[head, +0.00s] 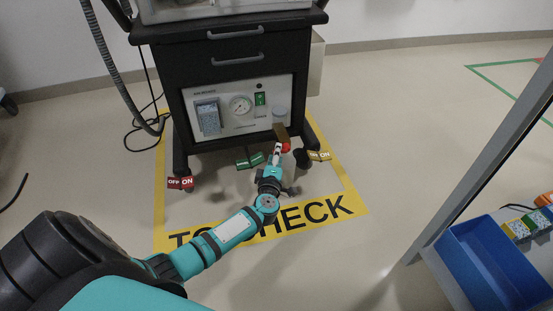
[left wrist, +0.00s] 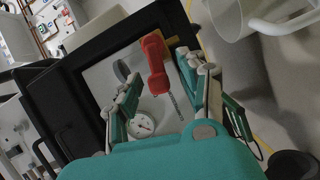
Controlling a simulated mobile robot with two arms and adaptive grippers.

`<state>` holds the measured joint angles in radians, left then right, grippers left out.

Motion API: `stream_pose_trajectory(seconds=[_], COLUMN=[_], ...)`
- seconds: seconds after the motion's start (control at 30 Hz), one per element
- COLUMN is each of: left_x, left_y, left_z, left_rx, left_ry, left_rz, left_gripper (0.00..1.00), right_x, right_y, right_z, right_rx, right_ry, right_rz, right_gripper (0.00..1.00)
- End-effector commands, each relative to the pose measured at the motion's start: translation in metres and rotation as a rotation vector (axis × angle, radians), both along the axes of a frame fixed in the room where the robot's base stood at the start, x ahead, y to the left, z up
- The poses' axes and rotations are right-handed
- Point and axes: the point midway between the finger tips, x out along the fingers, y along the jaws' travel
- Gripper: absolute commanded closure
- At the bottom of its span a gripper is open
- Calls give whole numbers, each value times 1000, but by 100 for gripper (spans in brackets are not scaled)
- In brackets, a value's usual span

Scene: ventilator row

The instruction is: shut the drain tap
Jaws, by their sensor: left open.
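The drain tap is a red lever (head: 286,148) low at the right of the ventilator cart's front panel. My left gripper (head: 278,153) is right at the tap in the head view. In the left wrist view the left gripper (left wrist: 158,78) is open, with the lever between its finger ends. I cannot tell whether a finger touches it. The tap's mount is partly hidden. My right gripper is not in view.
The black cart (head: 155,75) carries a panel with a round gauge (head: 240,106) and a green switch (head: 260,98). A blue bin (head: 480,270) stands at lower right.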

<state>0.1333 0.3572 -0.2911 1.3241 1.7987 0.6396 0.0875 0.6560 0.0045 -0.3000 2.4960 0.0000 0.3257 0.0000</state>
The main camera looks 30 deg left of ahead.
Motion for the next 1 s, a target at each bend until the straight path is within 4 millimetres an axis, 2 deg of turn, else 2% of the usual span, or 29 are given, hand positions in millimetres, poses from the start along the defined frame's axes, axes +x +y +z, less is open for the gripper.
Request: stream_pose_trajectory(seconds=[0.27, 0.5, 0.6, 0.93, 1.0], left_x=[1, 1, 1, 1, 1], left_y=[0, 0, 0, 0, 0], left_z=[0, 0, 0, 3, 5], left_rx=[0, 0, 0, 9, 18], left_ry=[0, 0, 0, 12, 24], left_rz=[-1, 0, 0, -1, -1], left_gripper=[59, 90, 100, 100, 100], right_x=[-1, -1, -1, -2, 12], right_y=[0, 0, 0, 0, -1], right_z=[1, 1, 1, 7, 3], right_rx=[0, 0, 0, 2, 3], right_ry=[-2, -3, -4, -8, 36], right_rz=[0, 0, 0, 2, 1], right_gripper=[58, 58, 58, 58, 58])
